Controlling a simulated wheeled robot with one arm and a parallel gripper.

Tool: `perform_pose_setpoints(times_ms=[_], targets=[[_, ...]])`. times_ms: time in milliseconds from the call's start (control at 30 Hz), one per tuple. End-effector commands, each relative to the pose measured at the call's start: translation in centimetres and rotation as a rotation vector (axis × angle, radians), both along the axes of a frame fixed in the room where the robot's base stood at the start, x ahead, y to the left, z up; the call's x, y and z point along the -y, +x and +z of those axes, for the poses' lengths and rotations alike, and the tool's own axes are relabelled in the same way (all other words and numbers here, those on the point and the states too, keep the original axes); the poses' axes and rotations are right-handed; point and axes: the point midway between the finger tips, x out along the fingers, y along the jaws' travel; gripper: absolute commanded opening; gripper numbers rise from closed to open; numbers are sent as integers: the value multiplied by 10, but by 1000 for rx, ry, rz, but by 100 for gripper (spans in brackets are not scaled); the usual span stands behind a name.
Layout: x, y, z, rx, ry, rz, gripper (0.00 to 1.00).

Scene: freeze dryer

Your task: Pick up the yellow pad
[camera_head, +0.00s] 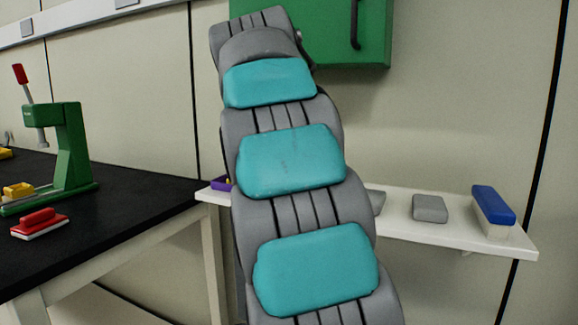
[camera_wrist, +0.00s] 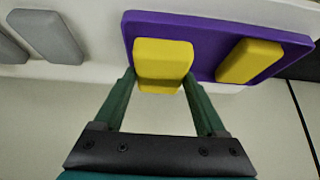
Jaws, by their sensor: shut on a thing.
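In the wrist view my gripper (camera_wrist: 159,80) has its two green fingers on either side of a yellow pad (camera_wrist: 163,58) and is shut on it. That pad is at the left part of a purple tray (camera_wrist: 208,28). A second yellow pad (camera_wrist: 249,61) lies on the tray to the right, apart from my fingers. In the head view my arm hides the gripper and most of the tray; only a small purple corner (camera_head: 218,184) shows. I cannot tell whether the held pad still touches the tray.
The tray is on a white wall shelf (camera_head: 420,232). A grey block (camera_head: 430,208) and a blue-topped block (camera_head: 493,206) stand farther right on it. A black-topped bench (camera_head: 120,210) with a green press (camera_head: 70,145) and a red-handled item (camera_head: 39,223) is at left. A green cabinet (camera_head: 330,45) hangs above.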

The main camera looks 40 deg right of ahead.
Motion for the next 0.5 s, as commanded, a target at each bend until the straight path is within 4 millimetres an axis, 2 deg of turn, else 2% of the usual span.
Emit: perform_pose_setpoints(times_ms=[500], targets=[[-13,-80,6,-1,-2,0,21]])
